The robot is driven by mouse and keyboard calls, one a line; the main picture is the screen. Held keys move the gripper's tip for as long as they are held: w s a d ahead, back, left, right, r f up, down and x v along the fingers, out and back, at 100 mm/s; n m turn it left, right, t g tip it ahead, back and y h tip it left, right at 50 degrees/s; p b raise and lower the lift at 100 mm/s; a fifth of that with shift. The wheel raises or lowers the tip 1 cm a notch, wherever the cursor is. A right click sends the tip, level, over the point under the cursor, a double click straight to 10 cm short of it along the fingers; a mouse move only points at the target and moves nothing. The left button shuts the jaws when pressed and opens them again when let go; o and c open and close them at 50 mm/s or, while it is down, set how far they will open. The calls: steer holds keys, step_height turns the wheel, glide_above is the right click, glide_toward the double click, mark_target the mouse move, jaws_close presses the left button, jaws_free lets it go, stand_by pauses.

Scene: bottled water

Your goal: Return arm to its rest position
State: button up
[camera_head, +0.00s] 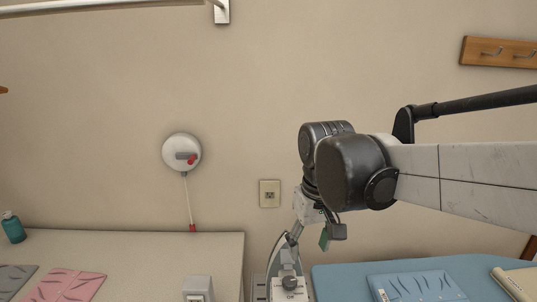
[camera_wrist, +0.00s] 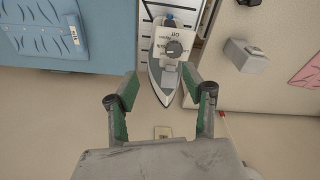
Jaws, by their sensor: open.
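My gripper (camera_wrist: 158,76) is open and empty in the wrist view, with its two green-padded fingers spread apart. It also shows small in the head view (camera_head: 326,236), below the dark wrist joint and partly hidden. My arm reaches in from the right of the head view, in front of the wall. A grey iron (camera_wrist: 172,62) appears between and beyond the fingertips in the wrist view; I cannot tell its distance from them. The iron (camera_head: 290,286) also stands at the lower middle of the head view.
A pale counter (camera_head: 140,250) at left holds a teal bottle (camera_head: 13,228), pink cloth (camera_head: 70,285) and white box (camera_head: 198,288). A wall outlet (camera_head: 269,193) is behind. The upper wall area is mostly clear.

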steer(key=s+d+f+m+t, duration=0.1)
steer(key=s+d+f+t, duration=0.1)
steer(key=s+d, duration=0.3)
steer(key=s+d+f+m+t+b, duration=0.1)
steer(key=s+d+f+m+t, duration=0.1)
steer(key=s+d, duration=0.3)
steer(key=shift+s+d+m+t, duration=0.35)
steer(key=shift+s+t, duration=0.25)
steer(key=shift+t, duration=0.3)
steer(key=shift+c, duration=0.5)
stand_by(0.9)
